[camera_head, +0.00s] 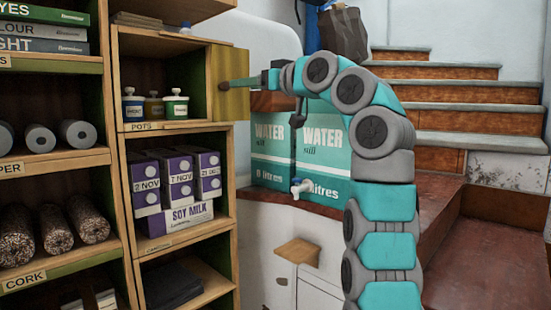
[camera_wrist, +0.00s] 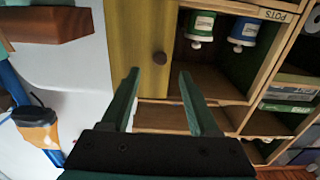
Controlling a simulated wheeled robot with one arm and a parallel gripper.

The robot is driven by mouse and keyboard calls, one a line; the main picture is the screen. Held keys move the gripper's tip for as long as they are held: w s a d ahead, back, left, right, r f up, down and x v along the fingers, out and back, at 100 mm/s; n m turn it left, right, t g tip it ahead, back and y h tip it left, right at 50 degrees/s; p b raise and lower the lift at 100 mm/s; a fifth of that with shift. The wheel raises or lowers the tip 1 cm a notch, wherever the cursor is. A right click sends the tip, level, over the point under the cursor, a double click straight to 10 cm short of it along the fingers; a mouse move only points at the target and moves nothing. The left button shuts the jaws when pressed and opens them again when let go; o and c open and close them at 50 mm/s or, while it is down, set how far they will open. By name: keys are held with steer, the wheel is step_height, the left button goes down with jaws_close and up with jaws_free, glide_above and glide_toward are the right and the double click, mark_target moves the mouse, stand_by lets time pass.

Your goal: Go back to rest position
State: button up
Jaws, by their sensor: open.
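My gripper (camera_head: 238,84) is at the end of my teal and grey arm, raised beside the shelf unit at the cupboard door. In the wrist view my gripper (camera_wrist: 160,75) is open, with nothing between its two green fingers. A yellow-brown wooden door (camera_head: 232,100) stands open at the right side of the pots compartment. I cannot tell whether the fingers touch the door.
The shelf unit holds small pots (camera_head: 154,107), soy milk cartons (camera_head: 180,215) and rolls (camera_head: 77,133). Two water boxes (camera_head: 322,150) stand on a counter behind my arm. Stairs (camera_head: 460,95) rise at the right. A small wooden ledge (camera_head: 297,251) juts out below the counter.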

steer(key=w+d+f+m+g+h+p, duration=0.1)
steer(key=w+d+f+m+h, duration=0.3)
steer(key=d+f+m, duration=0.15)
steer(key=s+d+f+m+g+h+p, duration=0.1)
steer(key=s+d+f+g+h, duration=0.1)
steer(key=s+f, duration=0.35)
steer(key=s+d+f+m+g+h+p, duration=0.1)
steer(key=s+d+f+g+h, duration=0.15)
steer(key=f, duration=0.65)
steer(key=s+d+f+g+h, duration=0.1)
steer(key=s+d+f, duration=0.4)
steer(key=s+f, duration=0.5)
steer(key=s+d+f+m+g+h+p, duration=0.1)
steer(key=s+d+f+g, duration=0.3)
steer(key=s+f, duration=0.6)
steer(key=s+d+f+m+g+h+p, duration=0.1)
steer(key=s+d+f+g+h, duration=0.2)
steer(key=s, duration=2)
steer(key=d+f, duration=0.3)
steer(key=f, duration=0.5)
steer(key=shift+s, duration=0.2)
